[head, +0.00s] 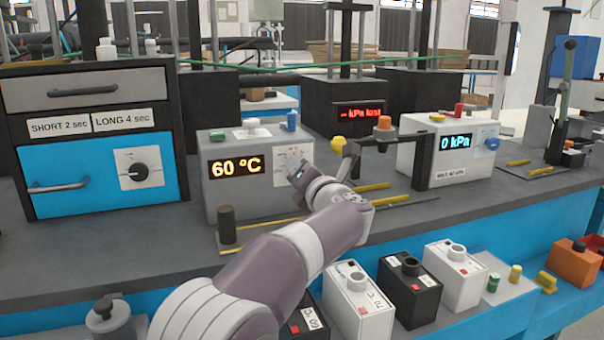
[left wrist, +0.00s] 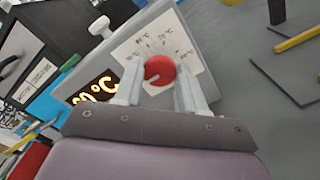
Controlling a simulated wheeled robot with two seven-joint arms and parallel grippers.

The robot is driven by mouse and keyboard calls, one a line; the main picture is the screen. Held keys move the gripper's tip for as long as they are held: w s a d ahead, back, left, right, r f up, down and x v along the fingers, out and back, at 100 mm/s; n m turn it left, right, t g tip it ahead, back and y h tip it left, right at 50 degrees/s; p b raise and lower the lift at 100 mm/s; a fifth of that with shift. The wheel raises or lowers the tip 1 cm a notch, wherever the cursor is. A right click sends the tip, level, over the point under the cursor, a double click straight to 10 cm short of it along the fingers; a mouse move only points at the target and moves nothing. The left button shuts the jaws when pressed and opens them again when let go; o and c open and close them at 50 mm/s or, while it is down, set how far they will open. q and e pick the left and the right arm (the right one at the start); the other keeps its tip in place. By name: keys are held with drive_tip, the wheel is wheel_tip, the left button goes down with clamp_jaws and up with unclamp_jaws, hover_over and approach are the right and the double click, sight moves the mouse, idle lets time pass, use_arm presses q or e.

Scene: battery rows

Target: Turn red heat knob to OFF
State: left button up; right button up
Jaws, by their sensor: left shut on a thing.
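The heat box (head: 240,197) is a grey unit with an orange "60 °C" display (head: 236,166) and a white dial plate (head: 281,160). My left gripper (head: 300,178) is at the dial plate and hides the red heat knob in the head view. In the left wrist view the red heat knob (left wrist: 160,68) sits on the dial plate between the fingertips of my left gripper (left wrist: 158,88), which is shut on it. A pale pointer mark on the knob is toward the lower left of that picture. The dial labels are too small to read surely. My right gripper is not in view.
Left of the heat box is a timer cabinet (head: 100,140) with a black knob (head: 133,172). A dark cylinder (head: 227,225) stands in front of the heat box. A "0 kPa" box (head: 420,160) is at right. White and black boxes (head: 358,300) line the front.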

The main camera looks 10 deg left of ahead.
use_arm(q)
drive_tip(key=o, duration=1)
drive_tip(key=shift+o, duration=0.2)
drive_tip(key=p+v, duration=0.1)
drive_tip(key=v, duration=1.1)
drive_tip(key=shift+s+d, duration=0.2)
drive_tip(key=shift+s, duration=0.05)
